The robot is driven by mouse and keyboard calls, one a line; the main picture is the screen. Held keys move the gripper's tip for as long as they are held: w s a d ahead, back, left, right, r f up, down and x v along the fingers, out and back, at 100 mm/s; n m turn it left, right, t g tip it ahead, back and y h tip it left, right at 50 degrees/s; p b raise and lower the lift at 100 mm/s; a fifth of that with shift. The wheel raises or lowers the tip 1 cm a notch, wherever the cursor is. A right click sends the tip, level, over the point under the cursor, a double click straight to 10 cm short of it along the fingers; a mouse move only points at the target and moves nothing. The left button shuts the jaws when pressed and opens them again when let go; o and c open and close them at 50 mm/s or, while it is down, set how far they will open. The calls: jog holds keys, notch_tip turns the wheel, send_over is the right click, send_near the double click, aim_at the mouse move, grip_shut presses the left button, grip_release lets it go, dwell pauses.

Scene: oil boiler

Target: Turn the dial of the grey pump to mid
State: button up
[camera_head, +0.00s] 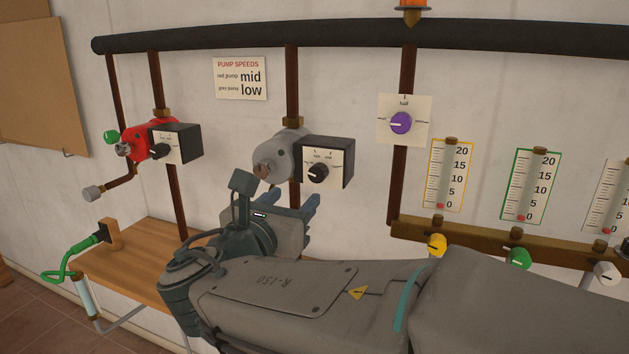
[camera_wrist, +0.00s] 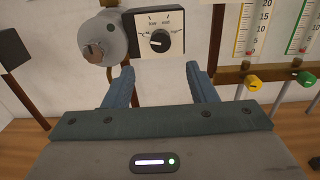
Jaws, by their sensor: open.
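The grey pump (camera_head: 284,155) is on a brown vertical pipe on the wall, with a black control box on its right. The box's white face carries a black dial (camera_head: 318,170) with a white pointer mark toward the left; small labels are printed above it. In the wrist view the dial (camera_wrist: 159,41) is ahead of and between the fingertips, with the grey pump (camera_wrist: 103,38) to its left. My gripper (camera_wrist: 160,72) is open and empty, below and short of the dial, not touching it. In the head view my gripper (camera_head: 283,202) is partly hidden by my wrist.
A red pump (camera_head: 135,143) with a similar box is on the left. A sign (camera_head: 240,77) reads red pump mid, grey pump low. A purple dial (camera_head: 401,123), several gauges and coloured knobs are on the right. A wooden shelf (camera_head: 150,258) lies below.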

aim_at(315, 177)
jog(key=x, duration=1)
jog(key=shift+w+f, duration=0.1)
jog(key=shift+w, duration=0.1)
jog(key=c, duration=1)
